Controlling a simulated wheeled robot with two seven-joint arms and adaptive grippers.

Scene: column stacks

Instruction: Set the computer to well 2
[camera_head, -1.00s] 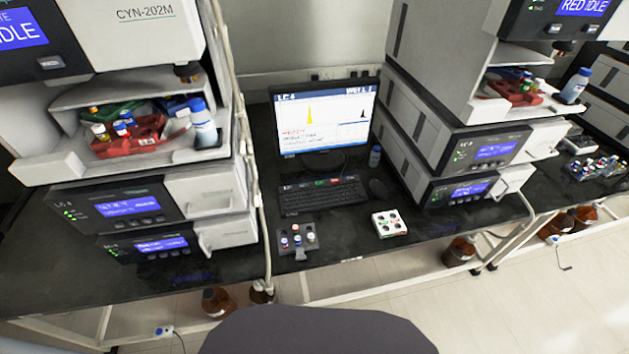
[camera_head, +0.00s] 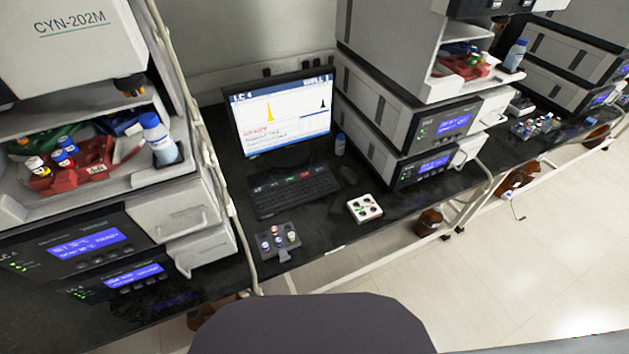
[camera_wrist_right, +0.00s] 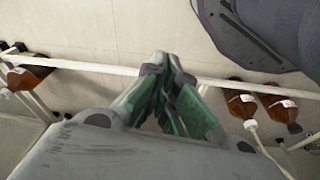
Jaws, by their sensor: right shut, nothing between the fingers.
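The computer's monitor (camera_head: 281,113) stands at the back of the black bench in the head view. Its screen shows LC 4 at top left, a chart with a yellow peak and a black peak, and a WELL label at top right that looks like WELL 1. The keyboard (camera_head: 292,191) lies in front of it, with green and red keys along its far row. The mouse (camera_head: 348,174) is to its right. My right gripper (camera_wrist_right: 172,62) is shut and empty in the right wrist view, with floor and bottles below it. Neither gripper shows in the head view.
A small dark rack with vials (camera_head: 279,243) and a white well block (camera_head: 364,208) sit near the bench's front edge. Instrument stacks (camera_head: 107,259) flank the computer on both sides. A blue-capped bottle (camera_head: 340,144) stands beside the monitor. Brown bottles (camera_head: 428,221) stand under the bench.

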